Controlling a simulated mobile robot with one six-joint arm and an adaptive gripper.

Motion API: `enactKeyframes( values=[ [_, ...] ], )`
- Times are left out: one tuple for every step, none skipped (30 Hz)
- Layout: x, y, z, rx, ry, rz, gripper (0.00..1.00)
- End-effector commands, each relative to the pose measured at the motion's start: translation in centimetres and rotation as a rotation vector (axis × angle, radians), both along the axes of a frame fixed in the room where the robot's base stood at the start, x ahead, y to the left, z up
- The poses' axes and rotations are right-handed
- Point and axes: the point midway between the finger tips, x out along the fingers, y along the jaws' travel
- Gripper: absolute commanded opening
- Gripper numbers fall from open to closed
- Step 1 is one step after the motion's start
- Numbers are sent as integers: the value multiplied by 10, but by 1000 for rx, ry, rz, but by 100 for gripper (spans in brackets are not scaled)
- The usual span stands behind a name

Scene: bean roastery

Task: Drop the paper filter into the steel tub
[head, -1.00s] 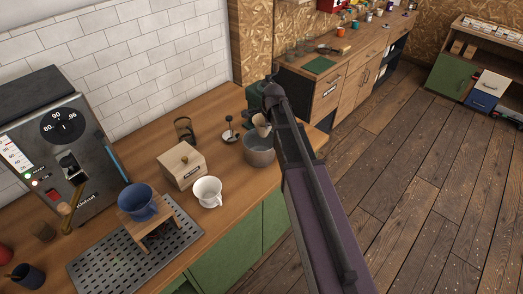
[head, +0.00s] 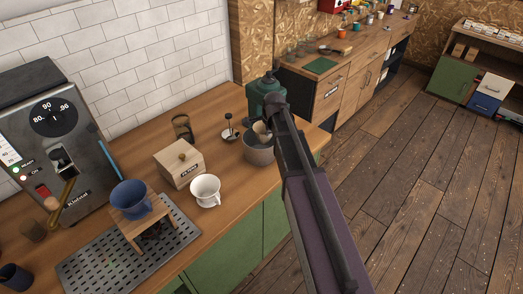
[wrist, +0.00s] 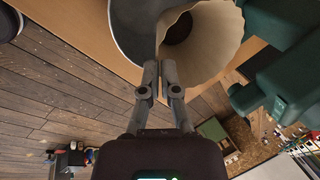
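The paper filter (wrist: 216,32) is a tan fluted cone with its wide mouth facing the wrist camera. My gripper (wrist: 159,68) is shut on its edge, with the two fingertips close together. In the head view the filter (head: 261,128) shows at the mouth of the grey steel tub (head: 257,154), partly hidden by my arm. The tub's wall (wrist: 128,32) shows beside and behind the filter in the wrist view. I cannot tell how far down inside the tub the filter sits. My fingertips are hidden in the head view.
A blue dripper (head: 131,198) and espresso machine (head: 50,140) are further left.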

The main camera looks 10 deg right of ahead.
Motion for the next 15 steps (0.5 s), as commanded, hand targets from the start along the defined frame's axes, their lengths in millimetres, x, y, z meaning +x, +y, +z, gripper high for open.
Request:
enactKeyframes(
  values=[
    [0,0,-1,0,0,0,0],
    [0,0,0,0,0,0,0],
    [0,0,0,0,0,0,0],
    [0,0,0,0,0,0,0],
    [0,0,0,0,0,-1,0],
    [0,-1,0,0,0,-1,0],
    [0,-1,0,0,0,-1,0],
    [0,-1,0,0,0,-1,0],
    [0,-1,0,0,0,-1,8],
    [0,-1,0,0,0,-1,17],
    [0,-1,0,0,0,-1,26],
    [0,-1,0,0,0,-1,38],
    [0,-1,0,0,0,-1,47],
    [0,-1,0,0,0,-1,49],
    [0,-1,0,0,0,-1,49]
  ],
)
